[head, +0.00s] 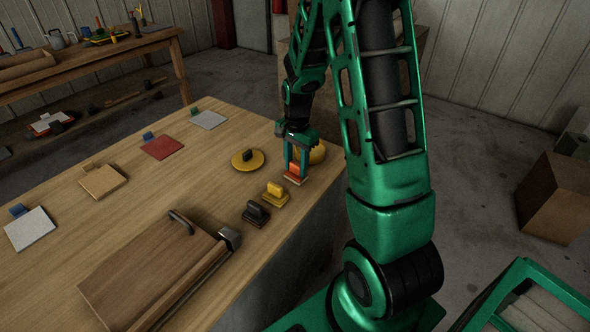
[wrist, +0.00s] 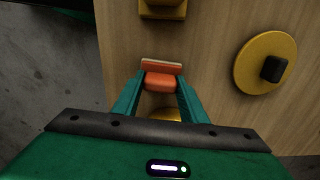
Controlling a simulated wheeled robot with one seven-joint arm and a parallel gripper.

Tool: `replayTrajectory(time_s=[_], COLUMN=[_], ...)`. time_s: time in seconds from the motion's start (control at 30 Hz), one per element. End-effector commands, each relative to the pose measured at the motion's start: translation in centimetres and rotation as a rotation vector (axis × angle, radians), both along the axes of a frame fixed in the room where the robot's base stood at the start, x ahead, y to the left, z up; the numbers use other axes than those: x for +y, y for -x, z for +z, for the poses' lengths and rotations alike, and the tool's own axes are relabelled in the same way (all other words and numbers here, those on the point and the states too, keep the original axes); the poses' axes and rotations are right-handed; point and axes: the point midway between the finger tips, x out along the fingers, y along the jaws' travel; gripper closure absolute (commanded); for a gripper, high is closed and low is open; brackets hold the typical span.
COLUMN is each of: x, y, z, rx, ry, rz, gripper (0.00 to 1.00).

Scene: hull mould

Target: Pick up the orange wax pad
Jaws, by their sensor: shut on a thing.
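The orange wax pad (head: 294,175) is near the right edge of the wooden table, with an orange block handle on a thin base that has a pale layer. My gripper (head: 297,160) reaches down over it from above. In the wrist view the orange wax pad (wrist: 161,80) sits between the two green fingers of my gripper (wrist: 160,88), which are shut on its handle. The pad is at or very close to the table top; I cannot tell whether it touches.
A yellow pad (head: 275,195) and a black pad (head: 256,213) stand in line in front. A yellow disc with a black knob (head: 247,159) is to the left, another yellow round thing (head: 317,154) close behind. A wooden board with a handle (head: 160,265) lies at the front.

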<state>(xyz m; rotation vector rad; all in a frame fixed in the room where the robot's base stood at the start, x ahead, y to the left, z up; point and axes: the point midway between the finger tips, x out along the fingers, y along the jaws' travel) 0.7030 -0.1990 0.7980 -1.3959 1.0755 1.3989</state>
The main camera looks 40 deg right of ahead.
Motion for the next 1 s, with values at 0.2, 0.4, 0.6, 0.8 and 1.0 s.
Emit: replayTrajectory(time_s=[0.2, 0.4, 0.6, 0.8, 1.0], x=[0.0, 1.2, 5.7, 9.2, 11.0], y=[-0.1, 0.1, 0.8, 1.4, 1.7], z=[1.5, 4.8, 7.4, 9.5, 10.7], rx=[-0.003, -0.003, -0.004, -0.002, -0.001], ry=[0.001, 0.000, 0.001, 0.001, 0.001], rz=[0.001, 0.006, 0.006, 0.004, 0.002], gripper=[0.85, 0.85, 0.85, 0.85, 0.85])
